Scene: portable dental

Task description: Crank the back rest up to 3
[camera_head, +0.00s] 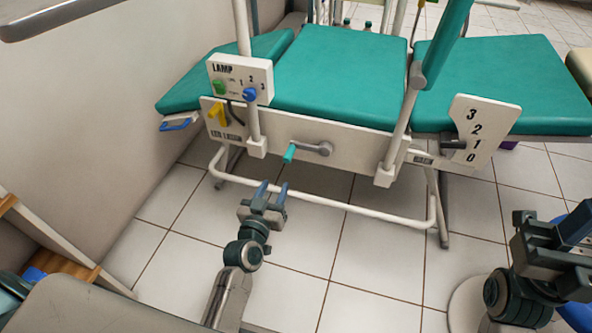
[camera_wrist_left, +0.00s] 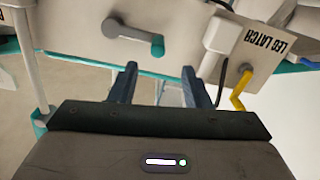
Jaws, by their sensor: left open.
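The crank (camera_head: 312,148) is a grey arm with a teal handle (camera_head: 289,153) on the chair's white side panel. In the left wrist view the crank (camera_wrist_left: 127,33) appears upside down, its handle (camera_wrist_left: 157,46) ahead of the gap between my fingers. My left gripper (camera_head: 271,189) is open and empty, below and in front of the handle, apart from it. The back rest (camera_head: 510,80) is the right teal pad, lying nearly flat. Its white scale plate (camera_head: 492,130) reads 3, 2, 1, 0 downward; the dark pointer (camera_head: 453,145) is about level with 1. My right gripper (camera_head: 548,240) is at lower right, its jaws unclear.
A lamp box (camera_head: 240,78) with green and blue knobs and a yellow leg latch (camera_head: 217,114) are left of the crank. A white tubular frame (camera_head: 330,203) runs low under the chair. The tiled floor (camera_head: 300,245) in front is mostly clear.

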